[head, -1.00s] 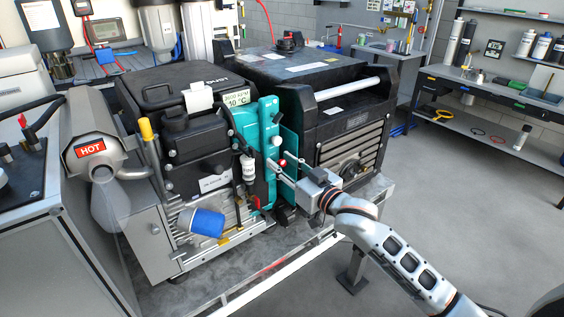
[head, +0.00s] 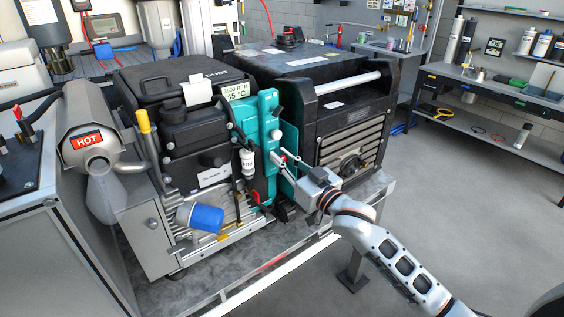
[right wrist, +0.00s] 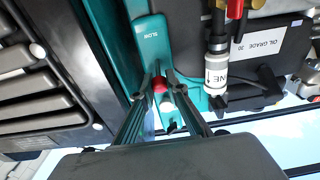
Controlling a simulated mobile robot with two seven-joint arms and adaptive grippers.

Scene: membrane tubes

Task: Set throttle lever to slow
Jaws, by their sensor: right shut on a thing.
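The teal panel (head: 269,125) stands upright between the engine and the black slatted housing. It also shows in the right wrist view (right wrist: 154,55) with white lettering that seems to read SLOW. A small red knob (right wrist: 160,83), which looks like the throttle lever's end, stands at the panel. My right gripper (head: 281,154) comes in from the right. Its fingertips (right wrist: 161,80) are closed in on the red knob from both sides. The lever's body is mostly hidden by the fingers. My left gripper is in neither current view.
The engine (head: 190,120) is left of the panel, with a blue filter (head: 207,219) low in front. The black housing (head: 335,115) is close on the right. Floor at right is open.

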